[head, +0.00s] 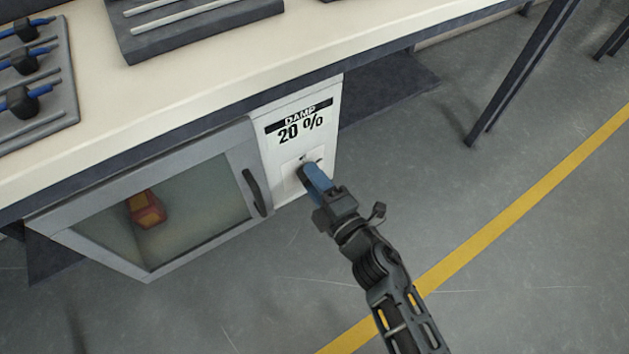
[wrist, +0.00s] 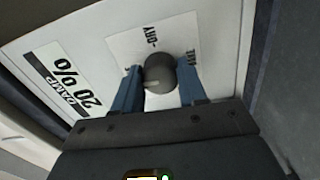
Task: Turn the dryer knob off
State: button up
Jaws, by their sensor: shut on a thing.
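The dryer (head: 280,190) is a grey-white cabinet under the workbench, with a glass door on its left part. Its right panel reads "DAMP 20 %". The knob (wrist: 160,72) is dark, round and has a pale pointer line; it sits on a white label plate with markings, only partly readable, one of them "DRY". My gripper (wrist: 161,85) has blue fingers on both sides of the knob and is shut on it. In the head view my gripper (head: 316,178) reaches the panel below the display and mostly hides the knob.
The glass door (head: 165,215) is closed and has a dark handle (head: 254,193). A red and yellow object (head: 146,209) lies inside. The bench top (head: 230,85) overhangs the dryer and carries grey racks. A bench leg (head: 520,75) stands at right; the floor between is clear.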

jog(key=shift+n, duration=0.6)
jog(key=o, duration=1.1)
jog(key=shift+c, duration=0.2)
jog(key=p+v, duration=0.1)
jog(key=v, duration=0.6)
jog(key=shift+s+d, duration=0.2)
jog(key=shift+s, duration=0.15)
